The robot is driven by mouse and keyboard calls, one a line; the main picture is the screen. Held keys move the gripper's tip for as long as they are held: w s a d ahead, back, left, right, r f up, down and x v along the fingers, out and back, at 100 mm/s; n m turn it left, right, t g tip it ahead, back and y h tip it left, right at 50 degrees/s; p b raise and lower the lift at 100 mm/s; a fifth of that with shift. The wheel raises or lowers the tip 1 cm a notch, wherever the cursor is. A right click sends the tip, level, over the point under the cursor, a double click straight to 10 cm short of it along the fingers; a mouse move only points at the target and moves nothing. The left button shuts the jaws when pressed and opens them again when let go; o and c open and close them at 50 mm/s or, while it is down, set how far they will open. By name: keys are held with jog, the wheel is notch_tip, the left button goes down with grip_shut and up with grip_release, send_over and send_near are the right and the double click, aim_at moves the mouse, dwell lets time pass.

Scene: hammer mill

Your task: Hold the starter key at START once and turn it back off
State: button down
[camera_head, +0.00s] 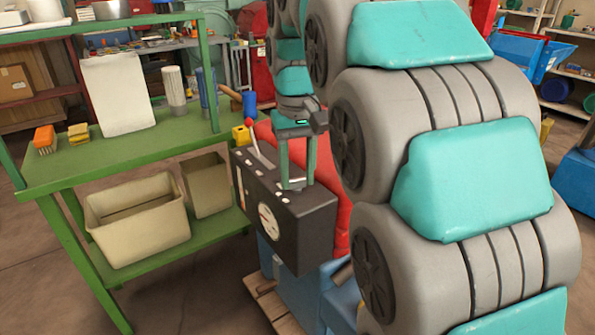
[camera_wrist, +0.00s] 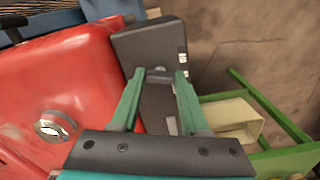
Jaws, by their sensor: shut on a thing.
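The dark control box (camera_head: 290,215) stands in the middle of the head view, with a round white gauge on its front and small white labels. In the wrist view the box (camera_wrist: 150,42) lies beyond my fingers. My gripper (camera_head: 295,186) is at the top of the box, its two teal fingers pointing down to it. In the wrist view my gripper (camera_wrist: 159,73) has a small grey piece, the starter key (camera_wrist: 158,70), between its fingertips. The key's turned position cannot be made out, and in the head view my fingers hide it.
A red-tipped lever (camera_head: 254,142) rises from the box's left end. The red machine housing (camera_wrist: 60,95) is close beside the box. A green bench (camera_head: 165,150) with bins (camera_head: 140,240) below stands at left. My large arm links fill the right side.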

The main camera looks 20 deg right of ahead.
aim_at(297, 178)
jog(key=shift+m, duration=0.3)
jog(key=shift+c, duration=2)
grip_release()
jog(key=shift+r, duration=0.1)
notch_tip(297, 178, up, 6)
jog(key=shift+r+p, duration=0.25)
jog(key=shift+p, duration=0.55)
jog(key=shift+r+p, duration=0.55)
jog(key=shift+r, duration=0.05)
jog(key=shift+f, duration=0.1)
